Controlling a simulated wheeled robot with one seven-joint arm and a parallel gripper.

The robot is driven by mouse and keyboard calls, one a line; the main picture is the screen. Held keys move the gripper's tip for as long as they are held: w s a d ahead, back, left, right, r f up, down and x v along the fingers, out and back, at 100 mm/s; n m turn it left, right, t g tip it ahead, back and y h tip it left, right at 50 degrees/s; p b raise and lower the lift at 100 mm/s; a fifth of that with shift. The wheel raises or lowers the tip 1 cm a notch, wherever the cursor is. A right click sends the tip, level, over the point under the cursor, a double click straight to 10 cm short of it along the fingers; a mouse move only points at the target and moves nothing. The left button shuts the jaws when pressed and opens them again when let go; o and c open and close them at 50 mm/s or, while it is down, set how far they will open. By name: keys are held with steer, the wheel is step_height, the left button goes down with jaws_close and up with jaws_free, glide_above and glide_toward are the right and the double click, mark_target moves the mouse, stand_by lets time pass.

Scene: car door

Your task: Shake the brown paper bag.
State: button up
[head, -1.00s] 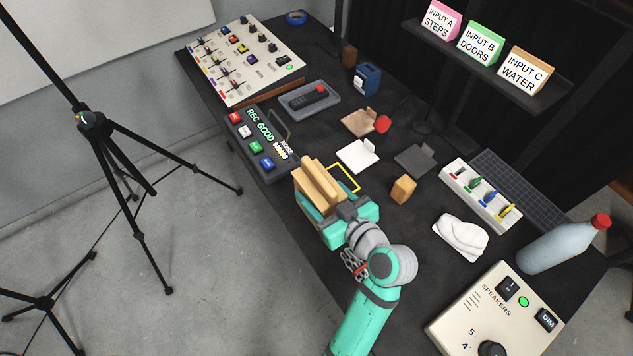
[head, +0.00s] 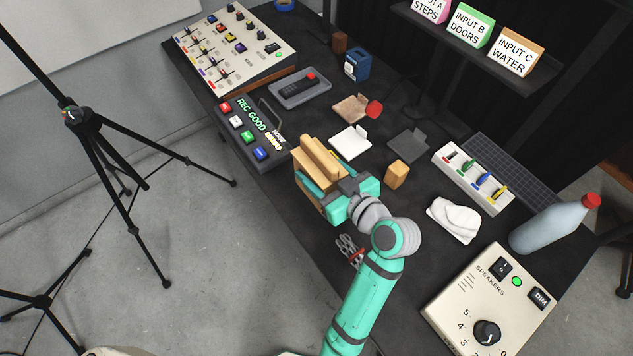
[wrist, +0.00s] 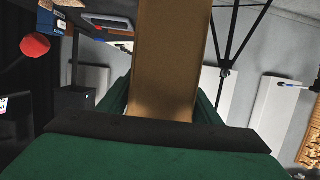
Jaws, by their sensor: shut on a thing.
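The brown paper bag (head: 318,163) is a tan, boxy bag with a rolled top, in the middle of the head view. My gripper (head: 336,197) is shut on it from the near side. The bag is at the table's left edge, beside the recorder panel; I cannot tell its exact height above the table. In the wrist view the bag (wrist: 165,60) fills the upper middle between the green fingers of my gripper (wrist: 163,105). My gripper hides the bag's near lower part.
A recorder panel (head: 252,132) with coloured buttons lies just behind the bag. A wooden block (head: 397,174), white cloth (head: 454,219), speaker box (head: 490,300) and bottle (head: 550,228) are to the right. A tripod (head: 75,116) stands on the floor at left.

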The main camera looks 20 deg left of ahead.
steer(key=w+a+f, duration=0.1)
steer(key=w, duration=0.6)
steer(key=shift+w+a+f, duration=0.2)
steer(key=shift+a+f, duration=0.05)
steer(key=shift+f, duration=0.05)
steer(key=a, duration=0.2)
steer(key=s+a, duration=0.1)
steer(key=a, duration=0.2)
steer(key=shift+s, duration=0.1)
steer(key=w+d, duration=0.2)
steer(key=d, duration=0.8)
steer(key=shift+w, duration=0.1)
